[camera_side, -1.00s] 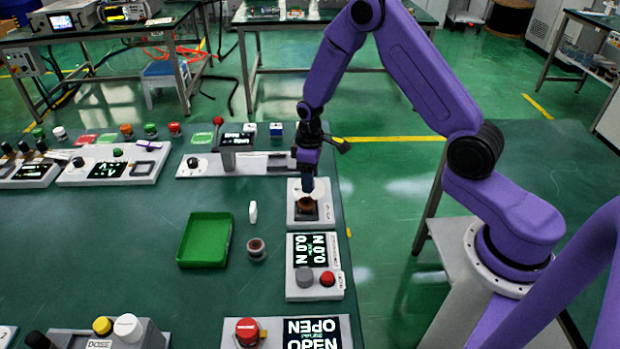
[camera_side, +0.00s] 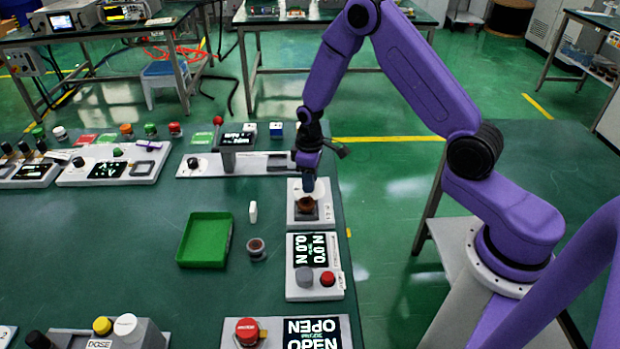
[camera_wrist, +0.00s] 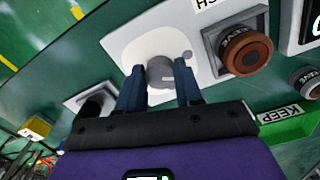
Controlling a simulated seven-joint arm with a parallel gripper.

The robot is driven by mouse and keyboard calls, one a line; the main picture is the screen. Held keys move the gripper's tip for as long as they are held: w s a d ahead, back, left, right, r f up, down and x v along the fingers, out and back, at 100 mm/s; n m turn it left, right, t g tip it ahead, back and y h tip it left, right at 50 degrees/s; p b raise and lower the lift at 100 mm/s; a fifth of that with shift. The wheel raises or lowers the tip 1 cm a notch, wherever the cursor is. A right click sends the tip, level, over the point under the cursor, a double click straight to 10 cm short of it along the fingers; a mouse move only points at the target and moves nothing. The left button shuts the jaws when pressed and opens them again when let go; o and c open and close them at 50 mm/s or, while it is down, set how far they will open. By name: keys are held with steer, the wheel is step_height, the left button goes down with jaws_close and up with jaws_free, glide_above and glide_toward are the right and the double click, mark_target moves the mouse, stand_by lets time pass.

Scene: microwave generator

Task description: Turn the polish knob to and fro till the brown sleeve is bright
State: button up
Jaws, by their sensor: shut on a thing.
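The polish knob (camera_wrist: 160,73) is a round grey knob with a white mark, on a white plate (camera_wrist: 122,48) in the wrist view. My gripper (camera_wrist: 160,78) has its two blue fingers on either side of the knob, shut on it. In the side view my gripper (camera_side: 309,182) points down at the back of the polish unit (camera_side: 294,215). The brown sleeve (camera_side: 306,203) sits in a dark socket in front of the gripper. In the wrist view the sleeve (camera_wrist: 248,54) has a dull brown rim. The knob is hidden in the side view.
A force-readout box (camera_side: 292,268) with a grey and a red button stands in front. A green tray (camera_side: 183,255), a white piece (camera_side: 253,211) and a small round part (camera_side: 256,248) lie to the left. A panel with a post (camera_side: 200,172) stands behind left.

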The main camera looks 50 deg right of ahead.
steer(key=m, duration=0.6)
steer(key=shift+a, duration=0.1)
steer(key=m, duration=0.6)
steer(key=shift+a+m, duration=0.1)
steer(key=shift+m, duration=0.2)
stand_by(0.4)
steer(key=o, duration=1)
steer(key=shift+o, duration=0.2)
step_height(320, 180, up, 18)
steer(key=shift+f, duration=0.25)
